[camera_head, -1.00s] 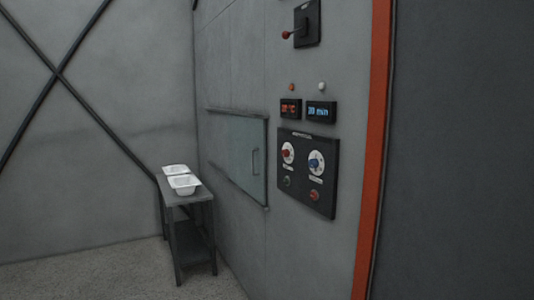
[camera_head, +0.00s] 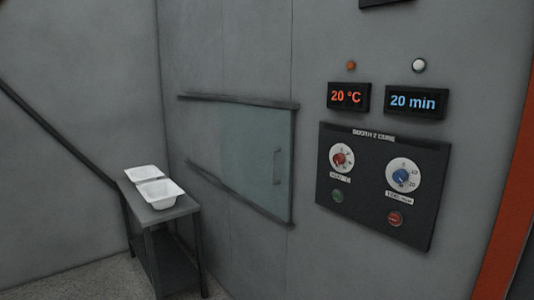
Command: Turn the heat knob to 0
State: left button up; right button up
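The heat knob, a red knob (camera_head: 341,158) on a white dial, sits on the left of a dark control panel (camera_head: 372,214) on the grey wall. The exact mark it points to is too small to read. A blue knob (camera_head: 402,177) on a white dial sits to its right. Above the panel, an orange display (camera_head: 349,97) reads 20 °C and a blue display (camera_head: 417,102) reads 20 min. Neither of my grippers is in view.
A green button (camera_head: 337,196) and a red button (camera_head: 395,218) sit below the knobs. Left of the panel is a framed glass door (camera_head: 240,155) with a handle.

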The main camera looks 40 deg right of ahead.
aim_at(338, 159)
jog(key=i+j+z, duration=0.1)
jog(key=i+z, duration=0.2)
jog(key=i, duration=0.25)
jog(key=i+j+z, duration=0.35)
jog(key=i, duration=0.2)
jog(key=l, duration=0.1)
